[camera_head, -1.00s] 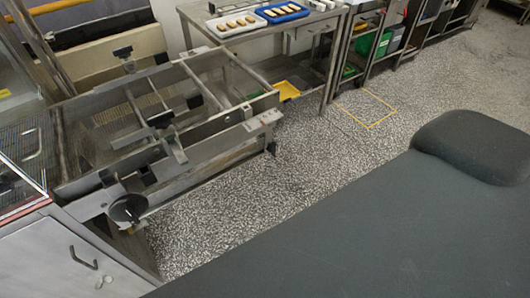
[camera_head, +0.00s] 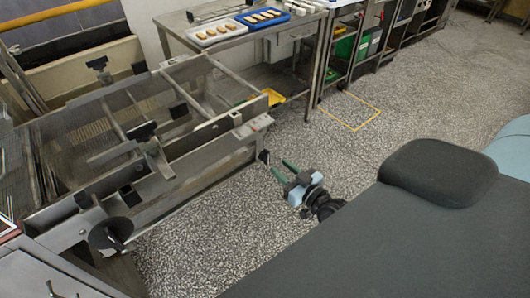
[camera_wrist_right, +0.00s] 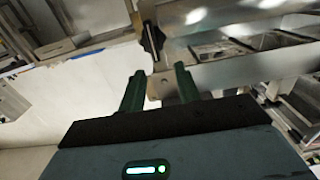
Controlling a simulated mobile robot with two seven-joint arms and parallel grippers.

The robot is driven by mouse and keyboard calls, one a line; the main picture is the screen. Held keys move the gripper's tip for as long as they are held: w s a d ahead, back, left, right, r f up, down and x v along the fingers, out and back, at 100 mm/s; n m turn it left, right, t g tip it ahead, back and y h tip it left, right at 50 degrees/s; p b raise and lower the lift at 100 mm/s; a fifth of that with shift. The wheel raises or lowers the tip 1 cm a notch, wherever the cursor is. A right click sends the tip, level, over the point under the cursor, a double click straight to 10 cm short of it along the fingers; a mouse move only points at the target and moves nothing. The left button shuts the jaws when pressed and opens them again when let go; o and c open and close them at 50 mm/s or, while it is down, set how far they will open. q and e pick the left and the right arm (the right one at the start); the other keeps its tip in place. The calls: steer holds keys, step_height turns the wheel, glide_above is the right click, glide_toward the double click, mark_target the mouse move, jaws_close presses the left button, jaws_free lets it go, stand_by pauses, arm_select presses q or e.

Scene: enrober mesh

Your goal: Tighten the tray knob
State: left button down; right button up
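A black knob (camera_head: 264,156) sits low at the right end of the steel machine frame (camera_head: 205,140). A black wing-shaped knob (camera_wrist_right: 152,40) shows upright ahead of my fingers in the right wrist view; it appears to be the same one. My right gripper (camera_head: 282,168) has two green fingers, spread apart and empty, pointing at the knob from its right with a small gap. The fingers also show in the right wrist view (camera_wrist_right: 159,71). My left gripper is not in view.
Other black handles (camera_head: 142,130) and a black disc (camera_head: 110,235) are on the machine. A steel table (camera_head: 225,38) with a blue tray (camera_head: 263,17) stands behind. The speckled floor (camera_head: 215,222) is clear. My dark grey body fills the lower right.

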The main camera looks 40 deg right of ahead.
mark_target(269, 153)
steer(key=shift+w+r+b, duration=0.15)
steer(key=shift+w, duration=1.95)
steer(key=shift+w+r+b, duration=0.1)
steer(key=shift+w+b, duration=0.05)
steer(key=shift+w, duration=1.95)
jaws_close()
